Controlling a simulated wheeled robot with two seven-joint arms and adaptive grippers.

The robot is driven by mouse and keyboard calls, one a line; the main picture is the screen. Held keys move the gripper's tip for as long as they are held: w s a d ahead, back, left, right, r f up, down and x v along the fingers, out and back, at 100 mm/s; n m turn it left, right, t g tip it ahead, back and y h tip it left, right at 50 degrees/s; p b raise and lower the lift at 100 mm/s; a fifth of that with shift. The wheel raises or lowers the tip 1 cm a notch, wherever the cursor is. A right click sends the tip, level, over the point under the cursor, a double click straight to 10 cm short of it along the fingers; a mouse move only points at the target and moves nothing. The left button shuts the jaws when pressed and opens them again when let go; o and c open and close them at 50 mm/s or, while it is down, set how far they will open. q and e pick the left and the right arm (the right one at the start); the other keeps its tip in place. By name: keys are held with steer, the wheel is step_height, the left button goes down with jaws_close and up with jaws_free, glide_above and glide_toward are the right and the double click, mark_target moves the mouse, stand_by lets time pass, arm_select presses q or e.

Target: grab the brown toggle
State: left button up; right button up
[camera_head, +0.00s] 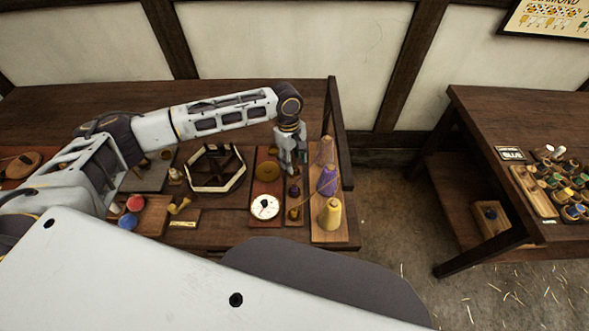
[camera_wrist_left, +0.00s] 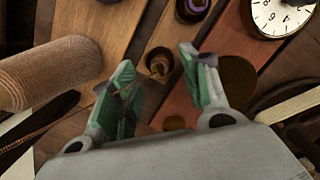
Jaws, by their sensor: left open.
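The brown toggle (camera_wrist_left: 158,63) is a small, round brown piece on a narrow wooden strip (camera_wrist_left: 143,87) in the left wrist view. It lies beyond the gap between the fingertips of my left gripper (camera_wrist_left: 158,75), which is open and empty. In the head view my left gripper (camera_head: 291,168) points down over the far part of the strip and seems to hide the toggle. A dark purple piece (camera_wrist_left: 193,8) stands on the same strip, on the clock-dial side. My right gripper is not in view.
Thread cones, one purple (camera_head: 327,181) and one yellow (camera_head: 333,214), stand just right of the strip. A tan cone (camera_wrist_left: 52,72) is close to one finger. A white dial (camera_head: 265,207) and a yellow-brown disc (camera_head: 267,173) lie to the left. A hexagonal frame (camera_head: 194,187) stands further left.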

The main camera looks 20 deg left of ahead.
arm_select(q)
steer(key=shift+d+f, duration=0.15)
steer(key=shift+f, duration=1.3)
steer(key=c, duration=0.9)
